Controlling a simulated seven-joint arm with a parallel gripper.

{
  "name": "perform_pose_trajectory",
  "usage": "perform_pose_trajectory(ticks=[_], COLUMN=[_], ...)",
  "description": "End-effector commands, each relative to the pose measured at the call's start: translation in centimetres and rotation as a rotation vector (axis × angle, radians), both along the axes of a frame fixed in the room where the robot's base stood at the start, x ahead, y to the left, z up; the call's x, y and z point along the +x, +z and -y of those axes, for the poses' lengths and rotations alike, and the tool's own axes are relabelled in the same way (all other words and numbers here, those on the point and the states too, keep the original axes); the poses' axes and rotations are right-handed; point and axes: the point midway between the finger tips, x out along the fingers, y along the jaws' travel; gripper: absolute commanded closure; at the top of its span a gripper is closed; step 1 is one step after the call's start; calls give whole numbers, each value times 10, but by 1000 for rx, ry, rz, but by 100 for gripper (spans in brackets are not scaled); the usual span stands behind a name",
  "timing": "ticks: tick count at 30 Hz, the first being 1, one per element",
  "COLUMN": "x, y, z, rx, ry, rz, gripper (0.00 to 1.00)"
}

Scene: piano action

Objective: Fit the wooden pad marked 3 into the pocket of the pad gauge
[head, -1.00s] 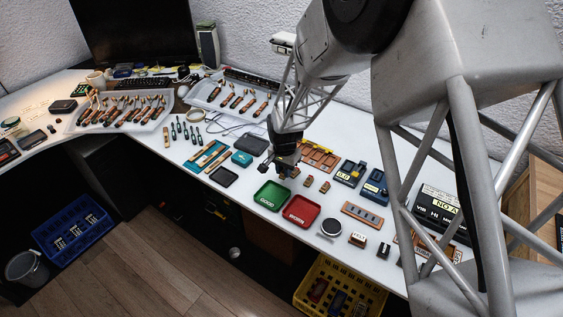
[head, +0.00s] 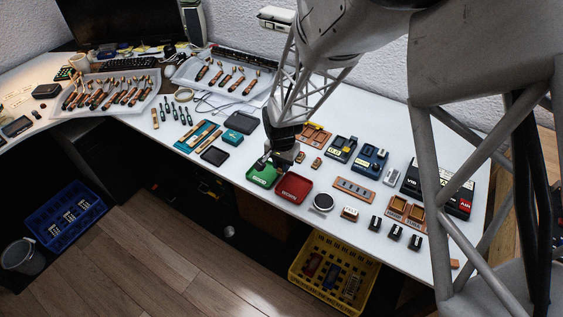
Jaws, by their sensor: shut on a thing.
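My gripper (head: 275,163) is at the far side of the green tray (head: 254,180) and hides part of it. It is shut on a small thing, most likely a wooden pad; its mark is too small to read. Two more small wooden pads lie on the bench right of my gripper, one nearer (head: 300,157) and one further right (head: 316,163). A dark fixture (head: 341,149) and a blue fixture (head: 370,160) with recesses stand to the right. I cannot tell which of them is the pad gauge.
A red tray (head: 293,188) adjoins the green one. A slotted wooden strip (head: 355,190), a round dark-topped item (head: 323,202) and small black blocks (head: 395,231) lie to the right. A wooden rack (head: 315,135) is behind. A yellow crate (head: 333,272) stands below the bench edge.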

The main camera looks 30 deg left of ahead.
Motion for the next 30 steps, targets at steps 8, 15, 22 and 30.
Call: perform_pose_trajectory(ticks=[8,15,22,30], x=[0,1,18,73], y=[0,0,2,8], z=[0,0,3,15], rx=[0,0,0,1], ry=[0,0,-6,-23], rz=[0,0,0,1], gripper=[100,100,100,100])
